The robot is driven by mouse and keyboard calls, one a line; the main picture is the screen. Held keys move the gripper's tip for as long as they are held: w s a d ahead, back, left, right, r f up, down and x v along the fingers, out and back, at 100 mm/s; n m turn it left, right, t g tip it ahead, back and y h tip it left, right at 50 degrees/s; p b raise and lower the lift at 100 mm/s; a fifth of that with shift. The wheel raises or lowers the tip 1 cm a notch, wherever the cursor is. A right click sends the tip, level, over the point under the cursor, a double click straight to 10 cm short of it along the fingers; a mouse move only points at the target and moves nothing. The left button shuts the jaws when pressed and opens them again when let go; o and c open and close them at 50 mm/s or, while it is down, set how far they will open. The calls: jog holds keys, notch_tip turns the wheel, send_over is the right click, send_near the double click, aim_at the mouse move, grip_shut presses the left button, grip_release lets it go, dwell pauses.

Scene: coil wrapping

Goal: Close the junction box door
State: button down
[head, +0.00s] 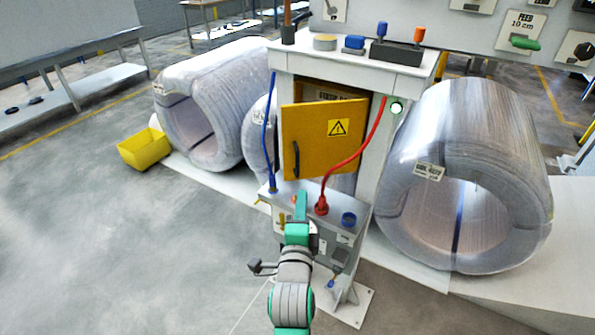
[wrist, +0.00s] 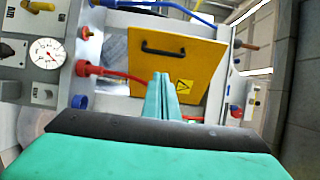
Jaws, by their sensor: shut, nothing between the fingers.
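The yellow junction box door (head: 318,150) stands ajar in the head view. Its left edge, with a dark handle (head: 295,160), is swung out from the grey cabinet, and part of the lettered interior (head: 330,94) shows above it. The door (wrist: 195,60) also shows in the wrist view, turned, with its handle (wrist: 163,49) towards the top and a warning sign. My gripper (head: 300,198) is shut and empty, below the door near its lower left. In the wrist view its fingertips (wrist: 161,78) overlap the door's lower edge; I cannot tell whether they touch it.
A red cable (head: 357,153) runs across the front of the door's right side. A blue cable (head: 267,130) hangs on the left. A lower grey console (head: 330,228) stands beneath. Large wrapped coils (head: 465,160) flank the cabinet, and a yellow bin (head: 145,150) sits on open floor at left.

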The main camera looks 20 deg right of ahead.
jog(key=s, duration=0.2)
send_near(298, 166)
jog(key=w+d, duration=0.4)
jog(key=d, duration=0.1)
jog(key=shift+w+a+f, duration=0.1)
jog(key=shift+w+a, duration=0.4)
jog(key=shift+w, duration=0.3)
jog(key=shift+w+a+f, duration=0.1)
jog(key=shift+w+a, duration=0.35)
jog(key=shift+w, duration=0.45)
